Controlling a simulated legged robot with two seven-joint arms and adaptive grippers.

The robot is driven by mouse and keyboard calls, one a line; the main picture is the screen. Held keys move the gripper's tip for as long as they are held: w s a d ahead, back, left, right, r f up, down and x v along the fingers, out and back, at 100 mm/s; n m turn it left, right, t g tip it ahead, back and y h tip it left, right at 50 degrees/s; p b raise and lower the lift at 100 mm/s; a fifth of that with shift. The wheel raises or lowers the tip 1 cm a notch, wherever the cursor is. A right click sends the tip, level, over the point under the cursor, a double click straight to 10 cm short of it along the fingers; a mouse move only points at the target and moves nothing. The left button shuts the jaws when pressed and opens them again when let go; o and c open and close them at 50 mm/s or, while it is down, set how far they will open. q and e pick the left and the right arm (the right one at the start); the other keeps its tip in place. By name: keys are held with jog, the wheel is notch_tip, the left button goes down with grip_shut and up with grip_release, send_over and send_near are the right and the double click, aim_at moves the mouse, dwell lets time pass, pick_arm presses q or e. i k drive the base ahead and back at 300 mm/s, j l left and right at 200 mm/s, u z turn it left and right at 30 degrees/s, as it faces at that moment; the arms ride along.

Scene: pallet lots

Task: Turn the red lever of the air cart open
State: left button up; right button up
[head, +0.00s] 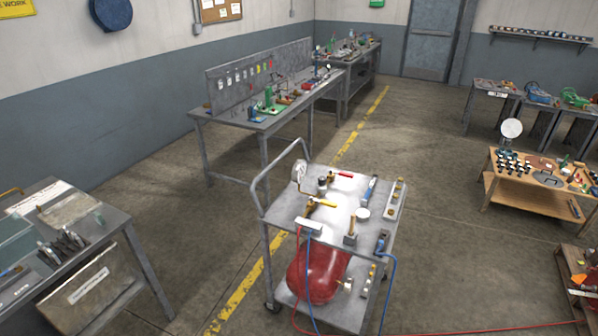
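The air cart (270,200) stands a little right of centre in the head view, a grey metal cart with a push handle on its left side. Its red lever (341,175) lies on the far part of the top, next to a brass-coloured fitting. A yellow lever (322,202) on a similar fitting lies nearer. A red tank (318,270) sits on the lower shelf. I cannot tell the valve's inner state from here. Neither of my grippers shows in the view.
Blue and red hoses (391,290) hang from the cart and trail over the floor to the right. A workbench (225,122) stands behind, a grey table (130,225) at left, a wooden table (515,200) at right. Floor between them is clear.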

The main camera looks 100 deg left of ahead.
aim_at(350, 176)
jog(key=u, duration=0.5)
jog(key=j+u, duration=0.1)
jog(key=u, duration=1.35)
jog(key=j+u, duration=0.1)
jog(key=u, duration=0.9)
jog(key=i+l, duration=0.2)
jog(key=i+l+u, duration=0.1)
jog(key=l, duration=0.35)
jog(key=i+l+u, duration=0.1)
jog(key=i+l, duration=0.4)
jog(key=l, duration=0.2)
jog(key=i+l+u, duration=0.1)
jog(key=l, duration=0.25)
jog(key=i+l, duration=0.25)
jog(key=l, duration=0.15)
jog(key=j+u, duration=0.05)
